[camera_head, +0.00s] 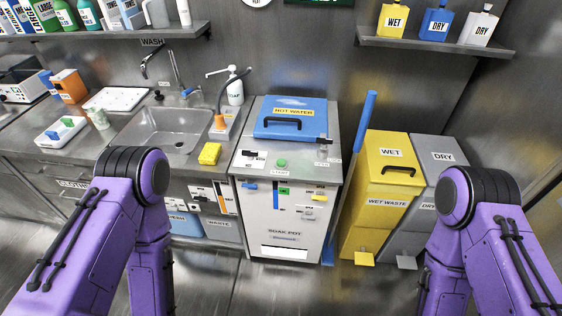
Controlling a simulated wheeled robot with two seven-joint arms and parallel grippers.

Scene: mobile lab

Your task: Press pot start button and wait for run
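The soak pot (281,232) is a grey cabinet in the middle of the view, with "SOAK POT" printed on its front. Its blue "HOT WATER" lid (292,127) with a black handle is shut on top. A green round button (281,163) sits on the top panel in front of the lid, between a black-and-white switch and a label at the right. My two purple arms come in at the lower left and lower right. Both bend down, and neither gripper shows. No arm part touches the pot.
A sink (176,130) and a yellow sponge (210,153) lie to the pot's left. A blue pole (366,120) stands at its right side, then a yellow wet waste bin (385,190) and a grey dry bin (441,155). Floor in front of the pot is clear.

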